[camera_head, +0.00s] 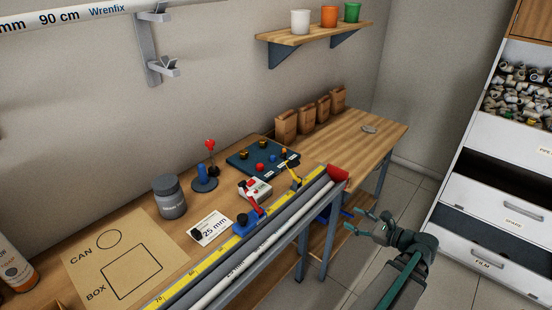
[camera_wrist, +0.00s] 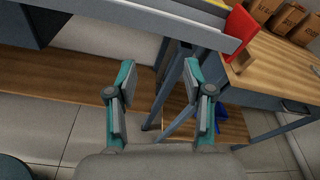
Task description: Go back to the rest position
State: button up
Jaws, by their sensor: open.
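My gripper (camera_head: 372,222) is open and empty, held in the free air in front of the bench's right part. In the wrist view my gripper (camera_wrist: 158,82) has its two teal-edged fingers apart with nothing between them. The red end piece (camera_head: 338,173) of the measuring rail lies beyond it, up and to the left in the head view. The red end piece also shows at the top of the wrist view (camera_wrist: 241,32), above and to the right of the fingers.
The wooden bench (camera_head: 375,140) holds a grey can (camera_head: 170,197), a marked board (camera_head: 85,262), a dark tray (camera_head: 245,157) and several paper bags. A long pipe (camera_head: 255,248) lies along the front edge. White drawers (camera_head: 490,205) stand right; floor is clear between.

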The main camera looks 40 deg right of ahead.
notch_tip(320, 180, down, 9)
jog(key=s+a+n+g, duration=0.1)
jog(key=a+n+g, duration=0.1)
jog(key=n+g, duration=0.25)
jog(key=w+a+f+n+g+y, duration=0.35)
jog(key=a+f+n+g, duration=0.55)
jog(key=a+f, duration=0.75)
jog(key=s+a+f+n+g+h, duration=0.1)
jog(key=s+a+f+n+g, duration=0.2)
jog(key=a, duration=0.6)
jog(key=s+a+f+n+g+h, duration=0.2)
jog(key=s+a+f+n+g, duration=0.1)
jog(key=a+f+n, duration=0.3)
jog(key=s+a+f+n+g+h, duration=0.2)
jog(key=a+n, duration=0.6)
jog(key=a, duration=0.5)
jog(key=shift+s+f+g, duration=0.55)
jog(key=shift+s+f, duration=0.7)
jog(key=shift+f, duration=0.3)
jog(key=shift+a+n, duration=0.1)
jog(key=shift+n, duration=0.15)
jog(key=shift+c, duration=0.2)
